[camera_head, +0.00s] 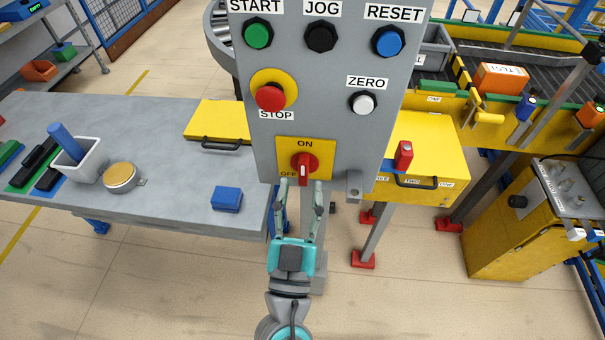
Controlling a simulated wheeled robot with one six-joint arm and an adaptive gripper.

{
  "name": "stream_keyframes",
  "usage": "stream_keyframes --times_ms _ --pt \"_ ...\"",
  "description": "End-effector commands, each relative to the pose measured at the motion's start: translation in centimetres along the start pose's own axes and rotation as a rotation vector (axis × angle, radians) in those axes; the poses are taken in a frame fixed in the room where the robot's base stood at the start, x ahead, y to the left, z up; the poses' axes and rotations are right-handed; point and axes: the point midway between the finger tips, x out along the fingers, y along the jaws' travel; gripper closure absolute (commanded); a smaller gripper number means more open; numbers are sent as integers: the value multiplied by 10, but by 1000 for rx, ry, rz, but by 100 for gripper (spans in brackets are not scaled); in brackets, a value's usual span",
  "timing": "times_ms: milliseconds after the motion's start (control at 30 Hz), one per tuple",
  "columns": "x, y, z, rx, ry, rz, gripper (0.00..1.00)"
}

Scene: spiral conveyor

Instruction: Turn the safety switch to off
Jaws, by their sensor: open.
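The safety switch (305,167) is a red rotary knob with a white mark, on a yellow plate low on a grey control panel (350,130). ON is printed above the knob and OFF at its lower left. The handle looks close to vertical, in line with ON. My gripper (299,190) is open just below the knob, with its fingers pointing up at it. The fingertips are near the knob's lower end; I cannot tell whether they touch it.
Above the switch are a red STOP button (270,97), a white ZERO button (363,103) and START, JOG and RESET buttons. A grey table (150,190) stands left, with a blue block (227,198). A yellow box (430,160) is at right. Floor is open below.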

Motion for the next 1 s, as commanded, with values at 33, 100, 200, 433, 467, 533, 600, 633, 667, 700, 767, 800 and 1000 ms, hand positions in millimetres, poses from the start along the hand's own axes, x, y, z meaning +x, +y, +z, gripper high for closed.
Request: stream_keyframes --times_ms 33,100,200,433,467,533,600,633,667,700,767,800,1000 --pt "8 1 0 -1 2 4 57" --pt "16 0 0 0 1 3 57" --pt "25 0 0 -1 0 2 57" --pt "31 0 0 -1 0 -1 57" --pt "31 0 0 -1 0 -1 57" --pt "31 0 0 -1 -1 -1 57" --pt "31 0 0 -1 0 -1 57" --pt "31 0 0 -1 -1 -1 62" --pt "31 0 0 -1 0 -1 70" --pt "31 0 0 -1 -1 -1 80" --pt "31 0 0 -1 -1 -1 95" --pt "31 0 0 -1 -1 -1 100" --pt "31 0 0 -3 0 -1 100"
